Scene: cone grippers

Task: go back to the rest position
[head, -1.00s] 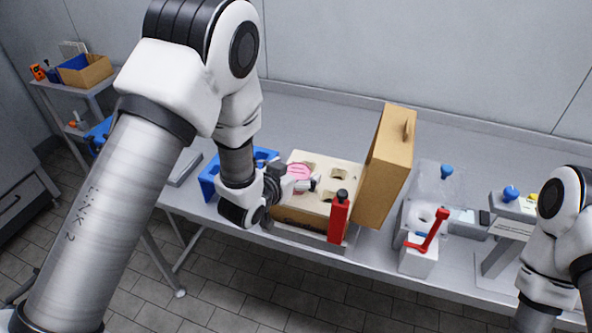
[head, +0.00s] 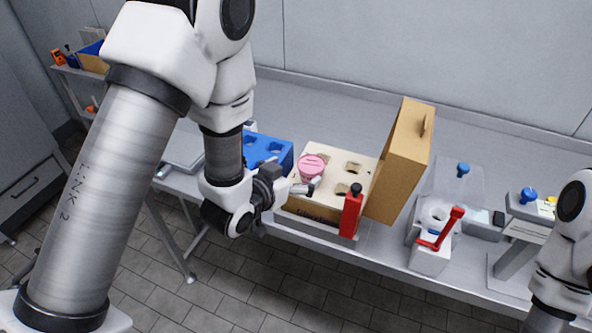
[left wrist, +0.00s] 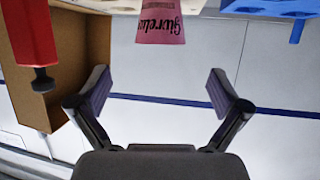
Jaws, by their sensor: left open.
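My left gripper (head: 304,187) is at the front left of the cream holder block in the head view. In the left wrist view its two fingers (left wrist: 158,92) stand wide apart with nothing between them. A pink cup (head: 311,168) sits in a hole of the cream holder (head: 332,160). The pink cup also shows in the left wrist view (left wrist: 160,24), beyond the open fingers and apart from them. My right arm shows at the right edge of the head view, but its gripper is out of view.
A red bottle-like object (head: 351,212) with a black knob stands at the holder's front right. A brown box with an upright lid (head: 403,160) is beside it. A blue rack (head: 268,150) is behind my left gripper. A device with a red lever (head: 447,228) stands further right.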

